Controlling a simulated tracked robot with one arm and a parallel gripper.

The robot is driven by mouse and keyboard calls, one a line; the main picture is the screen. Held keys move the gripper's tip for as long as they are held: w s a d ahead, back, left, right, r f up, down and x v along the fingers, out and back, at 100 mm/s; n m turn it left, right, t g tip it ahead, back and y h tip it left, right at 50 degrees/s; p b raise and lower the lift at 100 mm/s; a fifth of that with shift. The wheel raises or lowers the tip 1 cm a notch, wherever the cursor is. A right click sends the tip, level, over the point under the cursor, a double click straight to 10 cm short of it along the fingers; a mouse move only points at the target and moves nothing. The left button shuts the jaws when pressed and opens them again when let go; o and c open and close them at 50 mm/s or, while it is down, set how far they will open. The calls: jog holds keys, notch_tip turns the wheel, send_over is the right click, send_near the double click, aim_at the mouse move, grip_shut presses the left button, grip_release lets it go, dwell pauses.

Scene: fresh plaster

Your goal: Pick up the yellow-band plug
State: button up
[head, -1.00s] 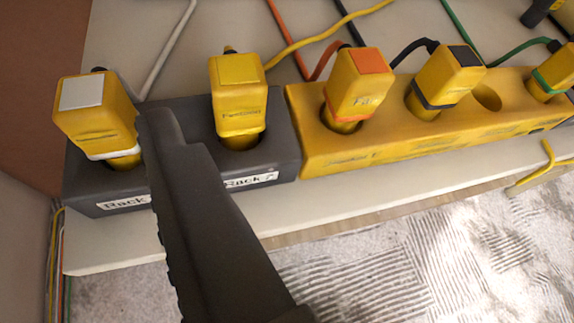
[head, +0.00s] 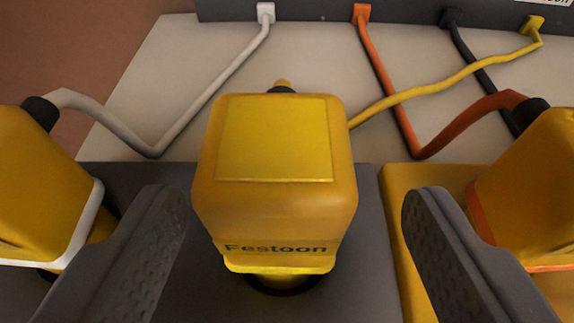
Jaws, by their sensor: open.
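The yellow-band plug (head: 272,205) is a yellow block with a yellow top patch and the word "Festoon" on its front. It stands upright in a round socket of the dark grey strip (head: 170,290), in the middle of the head view. A yellow cable (head: 440,88) leaves its back toward the right. My gripper (head: 285,215) is open, one finger on each side of the plug, with a gap visible on both sides. The fingers' depth relative to the plug is hard to tell.
A white-band plug (head: 40,190) stands close by the left finger. An orange-band plug (head: 535,200) stands close by the right finger, in the yellow strip (head: 405,215). White (head: 210,95) and orange (head: 385,90) cables run to a dark box (head: 330,12) behind.

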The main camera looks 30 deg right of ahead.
jog(key=shift+w+r+b+x, duration=0.1)
jog(key=shift+r+b+x, duration=0.1)
jog(key=shift+x, duration=1.15)
jog(key=shift+w+r+b+x, duration=0.1)
jog(key=shift+b+x, duration=0.1)
jog(key=shift+x, duration=1.15)
jog(key=shift+a, duration=0.1)
jog(key=c, duration=1.1)
